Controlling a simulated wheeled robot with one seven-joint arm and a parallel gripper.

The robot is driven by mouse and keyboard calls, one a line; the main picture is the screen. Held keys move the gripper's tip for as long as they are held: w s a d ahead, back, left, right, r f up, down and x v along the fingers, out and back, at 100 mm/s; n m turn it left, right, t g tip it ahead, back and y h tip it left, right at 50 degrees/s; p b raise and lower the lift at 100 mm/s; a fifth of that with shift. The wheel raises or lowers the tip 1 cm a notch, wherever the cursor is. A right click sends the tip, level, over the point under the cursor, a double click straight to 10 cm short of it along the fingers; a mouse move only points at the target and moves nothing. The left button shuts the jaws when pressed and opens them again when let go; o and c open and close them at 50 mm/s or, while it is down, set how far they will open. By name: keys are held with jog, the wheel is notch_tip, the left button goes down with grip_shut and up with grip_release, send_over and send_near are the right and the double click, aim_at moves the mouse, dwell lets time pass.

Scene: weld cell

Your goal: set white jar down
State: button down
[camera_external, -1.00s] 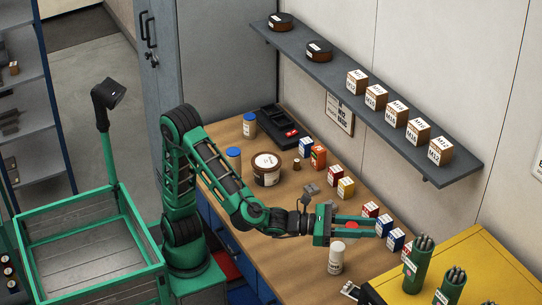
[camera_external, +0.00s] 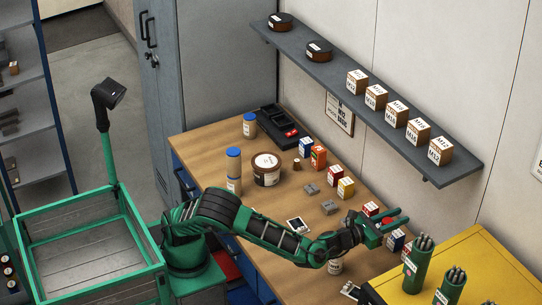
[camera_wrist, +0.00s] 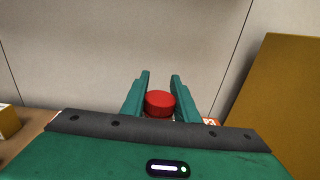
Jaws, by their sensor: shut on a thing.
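My gripper (camera_external: 391,222) is at the right end of the outstretched arm, above the far right part of the bench. Its two green fingers are closed on the sides of the white jar, of which mainly the round red lid (camera_wrist: 160,101) shows in the wrist view. The jar's body is hidden below the lid and behind the gripper. In the outside view a bit of the red lid (camera_external: 388,220) shows between the fingers. I cannot tell whether the jar's bottom touches anything.
Small boxes stand along the wall, including a yellow-and-white one (camera_external: 346,188) and a blue-and-white one (camera_external: 395,242) close to my gripper. A pale container (camera_external: 335,267) stands under my forearm. A shelf (camera_external: 370,105) hangs above.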

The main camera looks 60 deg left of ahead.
jog(key=w+a+r+n+g+y, duration=0.1)
jog(key=w+a+r+n+y, duration=0.5)
jog(key=w+a+y, duration=0.15)
jog(key=s+d+r+n+g+y, duration=0.35)
jog(key=s+d+r+y, duration=0.25)
jog(key=s+r, duration=0.45)
jog(key=shift+h, duration=0.25)
jog(key=f, duration=2.9)
jog(key=shift+w+a+f, duration=0.1)
jog(key=shift+w+f, duration=0.25)
jog(key=shift+f, duration=0.05)
jog(key=c, duration=1.4)
grip_release()
jog(key=shift+s, duration=0.1)
